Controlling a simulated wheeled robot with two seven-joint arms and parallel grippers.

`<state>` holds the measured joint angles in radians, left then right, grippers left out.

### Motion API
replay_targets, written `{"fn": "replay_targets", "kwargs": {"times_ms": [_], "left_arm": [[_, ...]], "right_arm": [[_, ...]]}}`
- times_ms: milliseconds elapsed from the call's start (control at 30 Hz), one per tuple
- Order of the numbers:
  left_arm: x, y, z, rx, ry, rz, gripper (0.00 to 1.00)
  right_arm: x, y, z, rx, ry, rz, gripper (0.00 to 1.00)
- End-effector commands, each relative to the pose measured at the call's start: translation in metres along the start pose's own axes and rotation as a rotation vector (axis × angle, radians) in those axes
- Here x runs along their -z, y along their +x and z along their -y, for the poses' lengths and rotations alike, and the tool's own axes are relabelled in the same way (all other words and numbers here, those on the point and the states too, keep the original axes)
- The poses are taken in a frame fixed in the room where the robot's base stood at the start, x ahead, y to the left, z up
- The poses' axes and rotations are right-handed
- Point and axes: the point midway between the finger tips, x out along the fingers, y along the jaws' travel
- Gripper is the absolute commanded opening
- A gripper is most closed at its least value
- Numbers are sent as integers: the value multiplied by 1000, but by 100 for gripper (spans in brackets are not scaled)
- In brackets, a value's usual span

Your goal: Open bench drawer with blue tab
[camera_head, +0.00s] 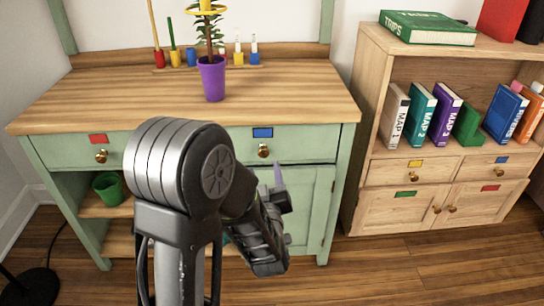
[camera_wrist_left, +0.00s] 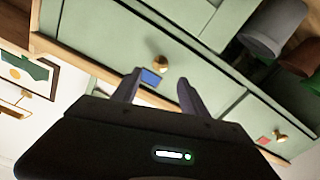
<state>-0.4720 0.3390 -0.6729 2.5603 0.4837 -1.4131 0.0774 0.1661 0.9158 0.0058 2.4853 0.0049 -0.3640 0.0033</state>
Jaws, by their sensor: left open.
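The green bench has a wooden top (camera_head: 130,100) and two drawers side by side. The right drawer (camera_head: 310,146) carries a blue tab (camera_head: 262,132) above a brass knob (camera_head: 263,151), and its front looks closed. My left gripper (camera_head: 278,180) is in front of the bench, just below and right of that knob in the head view. In the left wrist view the open gripper (camera_wrist_left: 160,77) has its fingers either side of the blue tab (camera_wrist_left: 150,77), with the knob (camera_wrist_left: 160,62) just beyond the tips. Nothing is between the fingers. My right gripper is not in view.
The left drawer has a red tab (camera_head: 98,139). A purple potted plant (camera_head: 212,80) and several small tools stand on the bench top. A green pot (camera_head: 107,188) sits on the shelf below. A wooden bookcase (camera_head: 440,247) with its own tabbed drawers stands at right.

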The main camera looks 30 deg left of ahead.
Motion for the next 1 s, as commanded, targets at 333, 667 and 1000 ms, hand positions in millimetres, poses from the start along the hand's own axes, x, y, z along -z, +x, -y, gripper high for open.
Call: {"fn": "replay_targets", "kwargs": {"times_ms": [333, 667, 1000], "left_arm": [[-4, 2, 1, 1, -2, 7, 51], [-10, 18, 4, 7, -7, 13, 51], [-3, 61, 0, -1, 1, 2, 51]], "right_arm": [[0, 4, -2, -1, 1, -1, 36], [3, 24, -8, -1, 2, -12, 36], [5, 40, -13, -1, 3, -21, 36]]}}
